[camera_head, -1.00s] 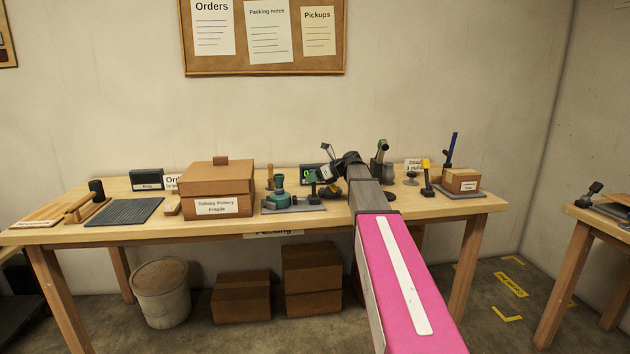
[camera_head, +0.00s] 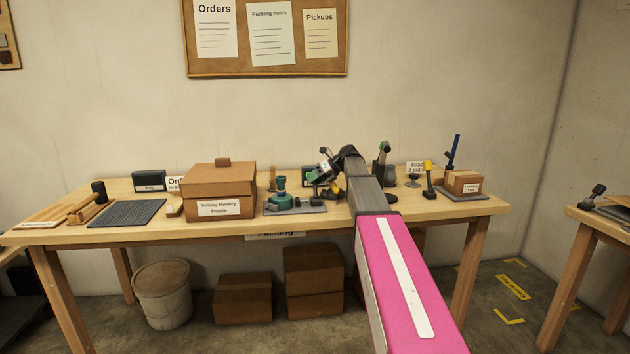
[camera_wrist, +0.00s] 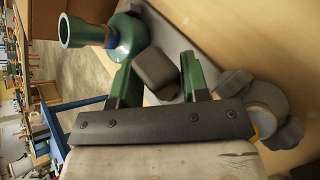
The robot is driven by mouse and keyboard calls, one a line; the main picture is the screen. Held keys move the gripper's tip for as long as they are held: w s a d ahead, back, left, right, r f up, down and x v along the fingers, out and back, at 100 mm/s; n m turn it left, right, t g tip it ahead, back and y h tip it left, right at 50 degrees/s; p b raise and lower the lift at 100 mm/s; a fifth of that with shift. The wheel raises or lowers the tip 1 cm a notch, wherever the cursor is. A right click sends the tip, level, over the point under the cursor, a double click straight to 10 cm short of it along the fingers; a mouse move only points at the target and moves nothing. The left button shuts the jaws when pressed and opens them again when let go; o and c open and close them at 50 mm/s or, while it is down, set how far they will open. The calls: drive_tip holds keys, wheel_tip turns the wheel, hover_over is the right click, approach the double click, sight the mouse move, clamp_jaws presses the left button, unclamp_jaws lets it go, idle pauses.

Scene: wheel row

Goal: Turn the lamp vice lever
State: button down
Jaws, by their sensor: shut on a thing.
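A teal fitting with a flanged pipe (camera_head: 281,200) stands on a grey plate (camera_head: 312,209) on the bench. It also shows at upper left in the wrist view (camera_wrist: 128,40). My gripper (camera_head: 314,182) is at the right end of that plate, where its fingertips are hard to make out. In the wrist view my gripper (camera_wrist: 160,76) has its two green fingers either side of a dark grey block (camera_wrist: 156,72), shut on it. The block looks like the lever's grip; how it joins the vice is hidden.
A cardboard box (camera_head: 219,207) stands left of the plate. A grey lobed knob by a pale disc (camera_wrist: 266,104) is right of my fingers. A yellow-topped post (camera_head: 429,180) and a small box (camera_head: 464,182) stand farther right on the bench (camera_head: 400,212).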

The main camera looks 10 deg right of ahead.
drive_tip(key=c, duration=0.6)
unclamp_jaws()
drive_tip(key=v, duration=1)
drive_tip(key=shift+d+r, duration=0.2)
drive_tip(key=shift+d, duration=0.1)
